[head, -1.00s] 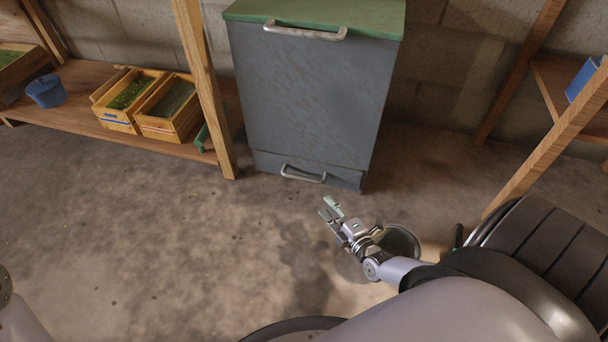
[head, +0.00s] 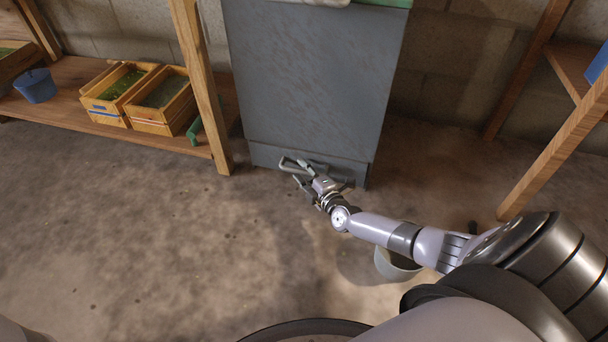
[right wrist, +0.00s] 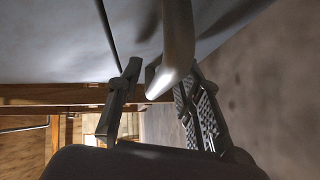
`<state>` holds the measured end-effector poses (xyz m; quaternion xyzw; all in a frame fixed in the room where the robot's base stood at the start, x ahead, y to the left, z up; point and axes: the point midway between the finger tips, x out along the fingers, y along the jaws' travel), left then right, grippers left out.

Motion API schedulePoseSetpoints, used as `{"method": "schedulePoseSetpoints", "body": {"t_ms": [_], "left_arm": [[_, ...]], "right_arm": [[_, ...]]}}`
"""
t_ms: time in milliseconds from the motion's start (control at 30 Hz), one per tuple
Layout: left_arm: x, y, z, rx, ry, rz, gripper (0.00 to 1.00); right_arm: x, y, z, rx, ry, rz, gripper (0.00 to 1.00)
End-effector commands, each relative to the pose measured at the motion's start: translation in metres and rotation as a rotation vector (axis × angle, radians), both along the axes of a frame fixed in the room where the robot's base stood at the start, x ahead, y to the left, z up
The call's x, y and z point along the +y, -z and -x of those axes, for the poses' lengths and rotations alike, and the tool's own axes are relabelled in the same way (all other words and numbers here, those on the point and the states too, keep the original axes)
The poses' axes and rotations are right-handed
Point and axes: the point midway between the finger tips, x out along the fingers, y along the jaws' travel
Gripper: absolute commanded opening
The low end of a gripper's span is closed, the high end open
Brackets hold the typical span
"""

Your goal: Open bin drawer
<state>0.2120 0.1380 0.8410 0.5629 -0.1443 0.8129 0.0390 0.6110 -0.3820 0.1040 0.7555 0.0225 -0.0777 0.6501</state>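The grey bin (head: 305,80) stands against the wall, with its low drawer (head: 264,155) at the floor. The drawer front looks flush with the bin. My right gripper (head: 296,172) is at the drawer's handle and partly covers it in the head view. In the right wrist view, the metal handle (right wrist: 177,45) comes down between the two spread fingers of my right gripper (right wrist: 160,105). The fingers are open around the handle, with a gap showing on the left side; contact on the right side is unclear. My left gripper is out of view.
A wooden post (head: 203,90) and a low shelf with wooden crates (head: 165,105) and a blue pot (head: 36,86) are left of the bin. A wooden rack (head: 560,140) stands right. A grey bucket (head: 396,266) is beneath my right arm.

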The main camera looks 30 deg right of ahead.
Motion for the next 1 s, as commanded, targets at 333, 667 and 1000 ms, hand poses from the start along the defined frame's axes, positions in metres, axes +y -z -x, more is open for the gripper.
{"method": "schedulePoseSetpoints", "body": {"t_ms": [333, 667, 1000], "left_arm": [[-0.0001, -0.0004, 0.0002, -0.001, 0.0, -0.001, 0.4], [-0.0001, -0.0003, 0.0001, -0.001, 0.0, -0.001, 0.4], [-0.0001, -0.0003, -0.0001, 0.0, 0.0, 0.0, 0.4]], "right_arm": [[-0.0001, -0.0004, 0.0002, 0.0, 0.0, 0.0, 0.23], [0.0, -0.0002, 0.0003, 0.0, 0.0, 0.0, 0.01], [0.0, -0.0001, 0.0004, 0.0, 0.0, -0.001, 0.0]]}}
